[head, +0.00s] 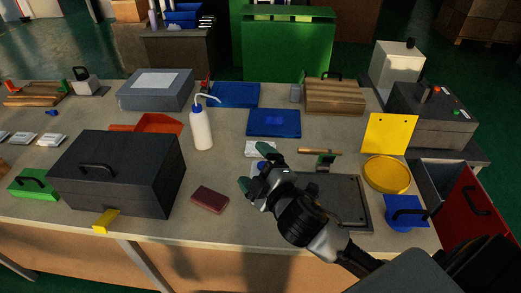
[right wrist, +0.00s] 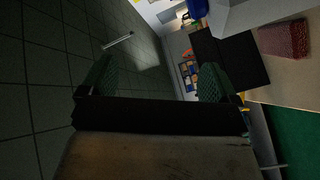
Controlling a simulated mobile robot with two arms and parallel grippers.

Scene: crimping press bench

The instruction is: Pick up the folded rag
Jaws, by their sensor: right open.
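The folded rag (head: 210,199) looks like a small dark red, flat rectangle lying on the bench, right of the black toolbox and near the front edge. A red textured block that looks like the same rag (right wrist: 285,38) shows at the upper right in the right wrist view. My right gripper (head: 257,168) is open and empty, above the bench, to the right of the rag and apart from it. Its two green fingertips stand wide apart in the right wrist view (right wrist: 158,78). My left gripper is not in view.
The black toolbox (head: 120,175) stands left of the rag. A white squeeze bottle (head: 201,128) stands behind it. A dark grey plate (head: 345,200) lies under my right arm. A blue tray (head: 274,122) lies further back. The bench around the rag is clear.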

